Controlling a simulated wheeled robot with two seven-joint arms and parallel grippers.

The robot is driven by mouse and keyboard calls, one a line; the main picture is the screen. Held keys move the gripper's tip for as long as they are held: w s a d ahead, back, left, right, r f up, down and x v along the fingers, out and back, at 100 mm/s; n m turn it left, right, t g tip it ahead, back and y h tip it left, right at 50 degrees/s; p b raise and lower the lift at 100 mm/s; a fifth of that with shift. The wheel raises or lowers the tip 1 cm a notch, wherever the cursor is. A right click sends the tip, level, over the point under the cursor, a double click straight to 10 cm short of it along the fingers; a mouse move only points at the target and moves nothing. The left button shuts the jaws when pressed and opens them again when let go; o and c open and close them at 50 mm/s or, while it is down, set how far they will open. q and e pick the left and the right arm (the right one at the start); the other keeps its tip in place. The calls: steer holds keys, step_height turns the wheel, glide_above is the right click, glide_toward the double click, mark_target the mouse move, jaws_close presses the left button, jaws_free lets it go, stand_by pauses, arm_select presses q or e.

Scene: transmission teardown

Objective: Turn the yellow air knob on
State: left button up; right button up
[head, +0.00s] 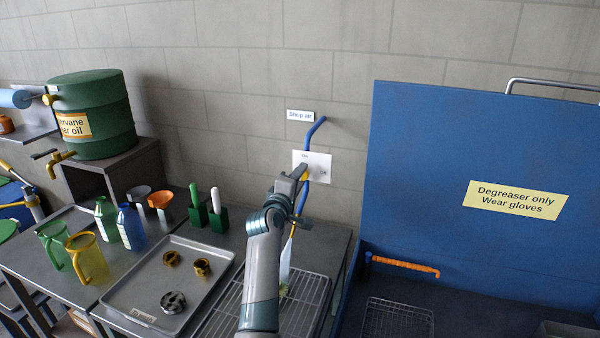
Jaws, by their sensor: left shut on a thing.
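The yellow air knob (306,176) sits on a white plate (325,160) on the grey block wall, under a "Shop air" sign (300,115). A blue air pipe (313,132) comes down to it from above. My left gripper (303,172) is at the plate and shut on the knob. The gripper and wrist hide most of the knob, so its angle is hard to tell. Small lettering on the plate is partly readable. My right gripper is not in view.
A grey tray (140,290) with several metal parts and a wire rack (215,325) lie on the bench. Jugs, bottles and brushes stand behind, with a green oil drum (95,90) at left. A blue degreaser cabinet (430,150) stands at right.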

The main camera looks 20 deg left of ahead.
arm_select(q)
steer(key=shift+n+p, duration=0.4)
steer(key=shift+n, duration=0.4)
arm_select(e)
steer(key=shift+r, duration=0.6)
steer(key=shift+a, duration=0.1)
arm_select(q)
steer(key=o, duration=1)
steer(key=shift+o, duration=0.2)
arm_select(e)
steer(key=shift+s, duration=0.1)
